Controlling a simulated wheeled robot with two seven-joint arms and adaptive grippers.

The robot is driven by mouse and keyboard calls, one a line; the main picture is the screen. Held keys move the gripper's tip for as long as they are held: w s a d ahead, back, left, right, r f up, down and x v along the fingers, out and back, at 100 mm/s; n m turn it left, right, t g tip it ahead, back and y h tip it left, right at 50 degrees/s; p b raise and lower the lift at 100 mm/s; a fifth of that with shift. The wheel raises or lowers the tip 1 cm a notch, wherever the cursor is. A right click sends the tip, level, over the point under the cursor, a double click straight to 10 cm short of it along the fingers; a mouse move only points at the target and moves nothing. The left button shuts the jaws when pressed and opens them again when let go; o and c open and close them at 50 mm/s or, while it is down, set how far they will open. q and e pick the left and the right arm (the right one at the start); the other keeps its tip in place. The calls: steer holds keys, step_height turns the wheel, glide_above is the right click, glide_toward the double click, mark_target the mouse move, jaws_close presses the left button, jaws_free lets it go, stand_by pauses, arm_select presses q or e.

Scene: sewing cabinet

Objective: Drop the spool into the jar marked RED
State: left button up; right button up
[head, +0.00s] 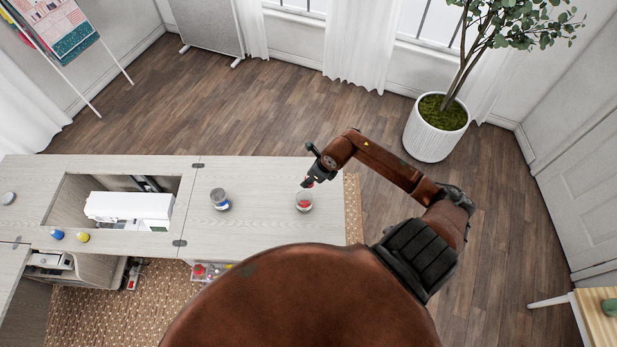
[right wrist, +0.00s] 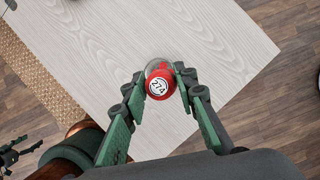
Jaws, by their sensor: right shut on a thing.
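A red spool (right wrist: 160,88) with a white round label numbered 274 is between the fingertips of my right gripper (right wrist: 160,92). In the head view that gripper (head: 309,182) is shut on the spool, just above a clear jar (head: 304,205) with red showing in or on it. In the right wrist view the jar's glass rim (right wrist: 158,66) shows behind the spool, partly hidden by it. I cannot read the jar's marking. A second jar (head: 220,200), with blue-grey colour, stands to the left.
The pale cabinet top (head: 260,222) is clear between the two jars. A white sewing machine (head: 130,208) sits in its opening at the left. Blue (head: 56,234) and yellow (head: 83,237) spools stand near the front edge. A potted tree (head: 436,130) stands beyond my right arm.

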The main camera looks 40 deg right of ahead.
step_height(320, 180, down, 6)
steer(key=b, duration=0.3)
steer(key=shift+r, duration=0.25)
steer(key=o, duration=0.9)
steer(key=shift+o, duration=0.2)
steer(key=v, duration=1.2)
